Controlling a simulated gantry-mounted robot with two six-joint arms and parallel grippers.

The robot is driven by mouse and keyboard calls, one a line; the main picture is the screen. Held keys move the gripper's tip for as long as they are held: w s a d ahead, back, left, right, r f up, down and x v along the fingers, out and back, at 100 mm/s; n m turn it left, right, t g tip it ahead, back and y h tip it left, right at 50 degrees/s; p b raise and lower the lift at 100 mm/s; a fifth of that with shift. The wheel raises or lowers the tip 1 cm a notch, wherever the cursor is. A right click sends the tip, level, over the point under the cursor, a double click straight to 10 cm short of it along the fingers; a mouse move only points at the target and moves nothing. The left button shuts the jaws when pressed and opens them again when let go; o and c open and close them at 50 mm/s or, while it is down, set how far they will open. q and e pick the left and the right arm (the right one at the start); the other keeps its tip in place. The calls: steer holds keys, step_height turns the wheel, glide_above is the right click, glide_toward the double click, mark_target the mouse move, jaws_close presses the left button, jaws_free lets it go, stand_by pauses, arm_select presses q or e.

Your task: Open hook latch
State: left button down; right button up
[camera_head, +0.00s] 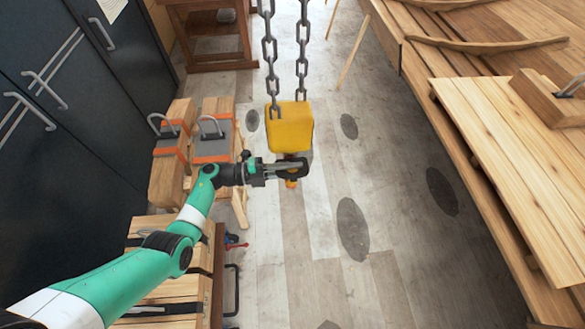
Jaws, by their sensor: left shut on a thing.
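A yellow hook block (290,128) hangs from two grey chains in the middle of the head view. The dark hook (294,168) shows just below it. My left gripper (286,169) reaches in from the left and is shut at the hook, under the yellow block. The gripper covers part of the hook, and the latch is too small to make out clearly. My right gripper is not in view.
Wooden blocks with metal handles (212,130) stand left of the hook. Dark cabinets (70,110) line the left side. A wooden hull structure (480,140) fills the right. Open floor (330,260) lies below the hook.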

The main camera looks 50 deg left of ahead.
arm_select(q)
steer(key=shift+w+a+r+n, duration=0.1)
steer(key=shift+r+n, duration=0.15)
steer(key=shift+n, duration=0.05)
steer(key=c, duration=0.9)
jaws_free()
steer(key=shift+c, duration=0.2)
steer(key=v, duration=1.1)
steer(key=shift+s+a+b, duration=0.2)
steer(key=shift+s+b, duration=0.05)
steer(key=shift+b, duration=0.2)
